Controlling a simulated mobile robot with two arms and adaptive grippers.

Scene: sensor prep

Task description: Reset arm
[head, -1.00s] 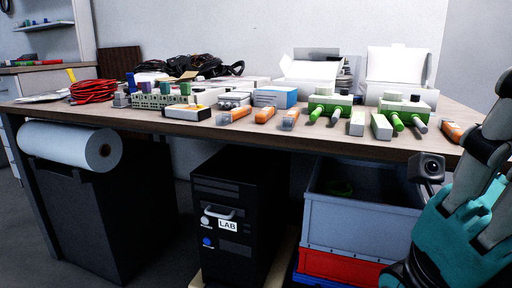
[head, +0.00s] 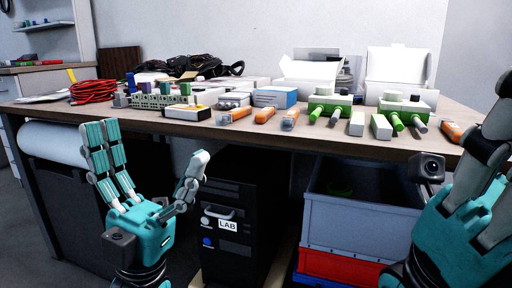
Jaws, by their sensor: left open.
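My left gripper (head: 160,165) is at the lower left, its teal and white fingers pointing up and spread apart. It is open and empty, below the front edge of the workbench (head: 350,148), in front of the paper roll and the black computer tower. My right gripper (head: 470,190) is at the right edge, teal with grey and white fingers, partly cut off by the picture. I cannot tell how far its fingers are open. Its upper finger overlaps the right end of the bench in the picture.
On the bench lie orange tools (head: 264,115), green-and-white devices (head: 328,106), a blue-and-white box (head: 274,97), open white boxes (head: 396,70) and red cable (head: 93,91). Below stand the computer tower (head: 250,190), a grey crate (head: 360,208) on a red one (head: 340,267), and a paper roll (head: 50,140).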

